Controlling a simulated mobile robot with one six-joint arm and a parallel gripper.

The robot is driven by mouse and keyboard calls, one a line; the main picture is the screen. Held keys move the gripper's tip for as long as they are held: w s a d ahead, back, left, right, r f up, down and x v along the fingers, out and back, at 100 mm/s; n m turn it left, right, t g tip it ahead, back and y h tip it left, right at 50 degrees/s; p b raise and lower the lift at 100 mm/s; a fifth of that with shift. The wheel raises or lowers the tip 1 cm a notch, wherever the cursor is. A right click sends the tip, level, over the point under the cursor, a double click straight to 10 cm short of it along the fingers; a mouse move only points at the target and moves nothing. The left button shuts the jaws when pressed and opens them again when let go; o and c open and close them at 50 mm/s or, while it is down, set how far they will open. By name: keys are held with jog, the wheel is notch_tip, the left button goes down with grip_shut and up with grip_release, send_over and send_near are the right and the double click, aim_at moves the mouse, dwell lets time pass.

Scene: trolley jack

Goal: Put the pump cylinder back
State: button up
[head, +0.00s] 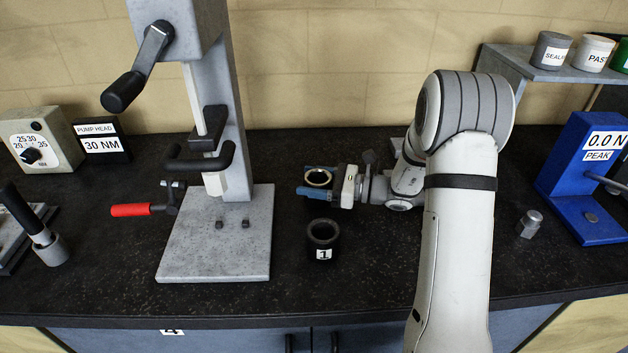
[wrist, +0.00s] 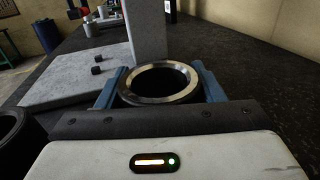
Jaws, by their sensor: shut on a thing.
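My gripper (head: 316,184) is low over the worktop, right of the grey press. Its two blue fingers (wrist: 160,84) are shut on opposite sides of a round hollow part with a shiny metal rim, which looks like the pump cylinder (wrist: 136,87). In the head view the cylinder (head: 318,176) shows as a dark ring with a brass-coloured rim, opening upward. Its lower part is hidden, so I cannot tell whether it touches the worktop. A black round cup marked 1 (head: 323,238) stands just in front of the gripper; its edge also shows in the wrist view (wrist: 14,128).
The press's grey base (head: 210,262) with two small dark pegs lies left, and a red-handled clamp (head: 132,210) beside it. A blue gauge stand (head: 590,165) and a metal fitting (head: 531,222) are at right.

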jog(key=shift+s+f+b, duration=0.2)
jog(key=shift+f+b, duration=0.25)
jog(key=shift+f, duration=0.1)
jog(key=o, duration=1.7)
jog(key=shift+s+a+f, duration=0.1)
jog(key=shift+f, duration=0.1)
jog(key=shift+o, duration=0.2)
jog(key=shift+r, duration=0.3)
jog(key=v, duration=0.5)
jog(key=r+v, duration=0.1)
jog(key=v, duration=0.1)
jog(key=shift+d, duration=0.3)
jog(key=shift+r, duration=0.1)
